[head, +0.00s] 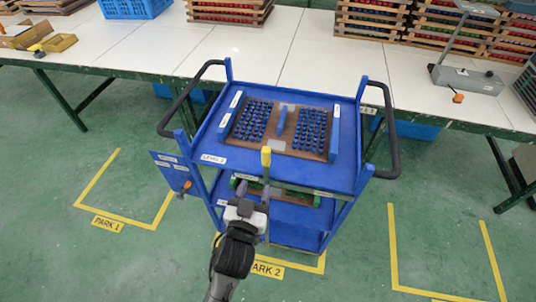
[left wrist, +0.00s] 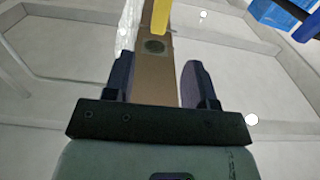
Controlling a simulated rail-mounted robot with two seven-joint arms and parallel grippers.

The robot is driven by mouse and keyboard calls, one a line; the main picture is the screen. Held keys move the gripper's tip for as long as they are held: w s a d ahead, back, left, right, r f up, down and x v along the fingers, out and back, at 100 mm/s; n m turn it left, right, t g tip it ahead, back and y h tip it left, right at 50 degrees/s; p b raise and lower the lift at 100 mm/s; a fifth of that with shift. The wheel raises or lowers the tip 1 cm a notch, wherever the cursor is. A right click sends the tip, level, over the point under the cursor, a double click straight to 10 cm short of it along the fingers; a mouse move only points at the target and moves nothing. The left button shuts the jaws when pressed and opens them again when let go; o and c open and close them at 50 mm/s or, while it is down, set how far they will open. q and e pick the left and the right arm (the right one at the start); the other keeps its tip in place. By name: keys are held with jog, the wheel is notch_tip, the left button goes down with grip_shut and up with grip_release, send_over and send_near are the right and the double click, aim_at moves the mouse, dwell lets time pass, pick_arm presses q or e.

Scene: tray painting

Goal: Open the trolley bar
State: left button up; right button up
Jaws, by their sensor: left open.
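The blue trolley (head: 345,170) stands in front of the long table, with black handles at its two sides. An upright yellow piece (head: 266,157) is at the middle of its front edge; I cannot tell how it joins the bar. In the left wrist view a yellow piece (left wrist: 161,15) shows beyond my fingers. My left gripper (head: 253,190) is open just below the yellow piece in the head view, apart from it. My right gripper is not in view.
A brown tray (head: 279,146) with several blue pieces lies on the trolley top. A blue side panel (head: 172,172) sticks out at left. The white table (head: 310,55) behind carries crates and stacked trays. Green floor beside the trolley is free, with yellow parking lines.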

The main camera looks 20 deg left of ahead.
aim_at(265, 157)
pick_arm(q)
jog(key=w, duration=0.4)
jog(key=w+a+b, duration=0.1)
jog(key=w, duration=0.7)
jog(key=shift+w+a+r+b, duration=0.1)
jog(key=shift+w+a+b, duration=0.05)
jog(key=shift+a+b, duration=0.15)
jog(key=shift+c, duration=0.4)
grip_shut()
